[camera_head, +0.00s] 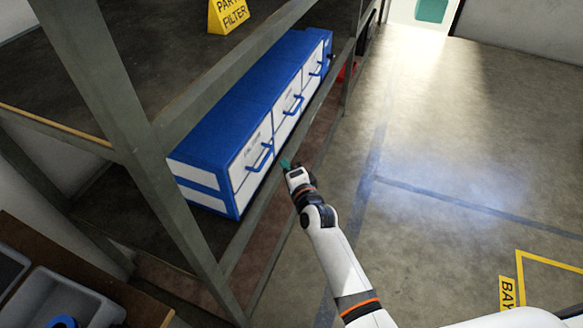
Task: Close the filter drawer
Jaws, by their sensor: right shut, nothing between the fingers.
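A blue and white cabinet (239,112) with several white-fronted drawers and blue handles sits on the lower level of a grey metal rack. The nearest drawer (251,160) has a small label that is too small to read, and a blue handle (261,157). The drawer fronts look about level with the cabinet face; I cannot tell whether one stands slightly out. My right gripper (287,164) has teal fingertips, is shut and empty, and is just right of the nearest drawer's handle. I cannot tell whether it touches. My left gripper is not in view.
A rack post (150,175) and slanting beam stand left of the cabinet. A yellow "PART FILTER" sign (229,14) stands on the upper shelf. Grey bins (65,300) are at lower left. Open floor (440,190) with yellow bay markings lies to the right.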

